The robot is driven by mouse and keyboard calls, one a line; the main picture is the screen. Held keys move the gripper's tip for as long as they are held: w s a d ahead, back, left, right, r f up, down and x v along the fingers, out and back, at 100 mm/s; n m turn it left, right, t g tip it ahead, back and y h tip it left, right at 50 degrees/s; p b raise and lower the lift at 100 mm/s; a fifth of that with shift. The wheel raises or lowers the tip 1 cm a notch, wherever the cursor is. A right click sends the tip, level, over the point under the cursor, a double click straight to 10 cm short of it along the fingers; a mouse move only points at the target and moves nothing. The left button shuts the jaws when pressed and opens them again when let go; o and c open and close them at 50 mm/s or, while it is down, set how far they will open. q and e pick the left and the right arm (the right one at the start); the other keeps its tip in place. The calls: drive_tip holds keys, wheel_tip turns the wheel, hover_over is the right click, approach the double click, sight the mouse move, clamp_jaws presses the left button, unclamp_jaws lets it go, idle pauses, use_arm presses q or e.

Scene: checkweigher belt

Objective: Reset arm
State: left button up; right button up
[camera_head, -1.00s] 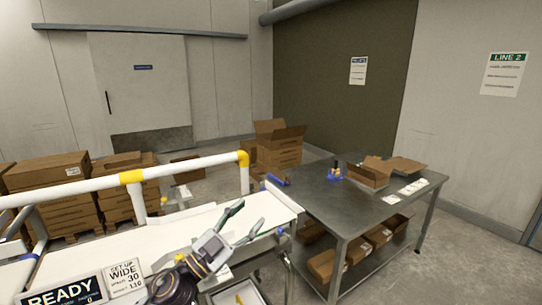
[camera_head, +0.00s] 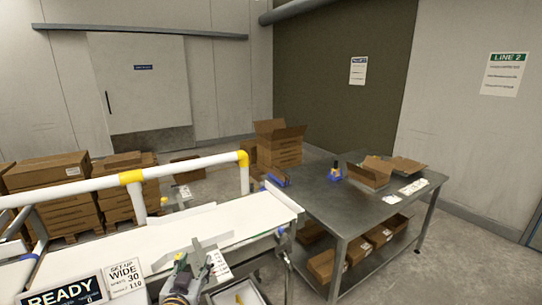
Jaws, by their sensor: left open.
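My left gripper (camera_head: 205,247) is at the lower middle of the head view, over the near edge of the white belt (camera_head: 240,212). Its two fingers stand apart and point away from me. I see nothing between them. My right gripper does not show.
A white rail with yellow joints (camera_head: 130,177) runs along the belt's far side. A READY display (camera_head: 62,291) and a set-up sign (camera_head: 124,275) stand at lower left. A steel table (camera_head: 340,205) with open cartons (camera_head: 369,174) is at right. An open tray (camera_head: 238,297) sits below the belt.

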use_arm(q)
drive_tip(key=s+f+g, duration=1.2)
drive_tip(key=s+f, duration=0.6)
drive_tip(key=s, duration=0.5)
wheel_tip(320, 180, down, 33)
drive_tip(key=s+g, duration=0.2)
drive_tip(key=s+a+f, duration=0.2)
drive_tip(key=s+f, duration=0.8)
drive_tip(key=s, duration=0.1)
drive_tip(key=s+a+f+m, duration=0.1)
drive_tip(key=s+a+f, duration=0.2)
drive_tip(key=s+f, duration=0.6)
drive_tip(key=s, duration=0.2)
drive_tip(key=shift+s+f+g+h, duration=0.3)
drive_tip(key=shift+f+g, duration=0.1)
